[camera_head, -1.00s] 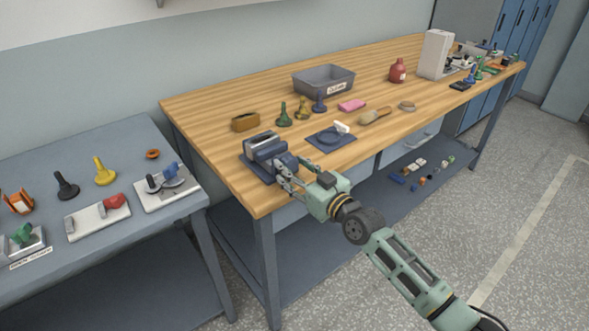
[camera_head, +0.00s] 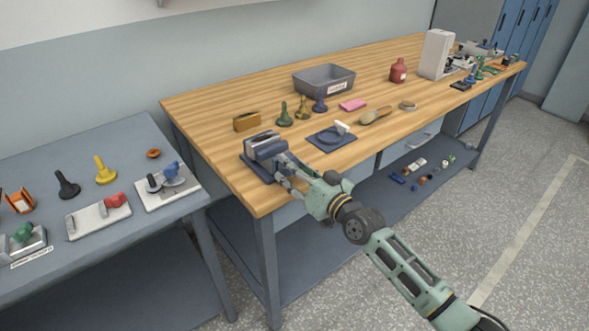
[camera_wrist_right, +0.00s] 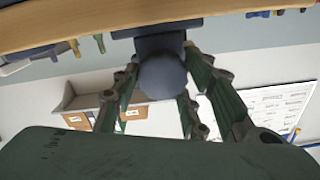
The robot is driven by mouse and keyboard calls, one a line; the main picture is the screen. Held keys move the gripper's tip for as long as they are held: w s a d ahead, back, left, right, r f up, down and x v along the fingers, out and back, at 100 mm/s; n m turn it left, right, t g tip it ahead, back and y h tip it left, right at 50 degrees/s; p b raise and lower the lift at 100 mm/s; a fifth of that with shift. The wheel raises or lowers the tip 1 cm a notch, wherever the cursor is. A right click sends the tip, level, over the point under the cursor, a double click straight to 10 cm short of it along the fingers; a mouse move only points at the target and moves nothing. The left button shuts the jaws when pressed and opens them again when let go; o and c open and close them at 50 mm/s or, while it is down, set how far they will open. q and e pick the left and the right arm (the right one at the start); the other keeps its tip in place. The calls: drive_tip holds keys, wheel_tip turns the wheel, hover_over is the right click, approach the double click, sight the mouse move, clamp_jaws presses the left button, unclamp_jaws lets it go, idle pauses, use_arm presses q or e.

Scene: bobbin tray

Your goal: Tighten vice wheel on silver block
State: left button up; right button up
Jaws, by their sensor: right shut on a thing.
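The blue-grey vice (camera_head: 266,153) stands at the front left corner of the wooden bench, with a silver block (camera_head: 262,139) at its jaws. The block's exact fit in the jaws is too small to tell. My right gripper (camera_head: 286,170) reaches the front of the vice from the right and is shut on the vice wheel. In the right wrist view the round blue-grey wheel (camera_wrist_right: 162,77) sits between the green fingers, which lie on both sides of it. In the head view the fingers hide most of the wheel. My left gripper is not in view.
A blue plate with a white-handled tool (camera_head: 331,138) lies right of the vice. A brown block (camera_head: 246,121), several coloured bobbin-like pieces and a grey bin (camera_head: 324,80) stand behind. A lower grey table (camera_head: 110,150) with fixtures is on the left.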

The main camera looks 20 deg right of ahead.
drive_tip(key=shift+d+r, duration=0.1)
drive_tip(key=o, duration=1.1)
drive_tip(key=shift+s+d, duration=0.1)
drive_tip(key=shift+s, duration=0.15)
drive_tip(key=v, duration=1.1)
drive_tip(key=shift+s, duration=0.25)
drive_tip(key=shift+d, duration=0.1)
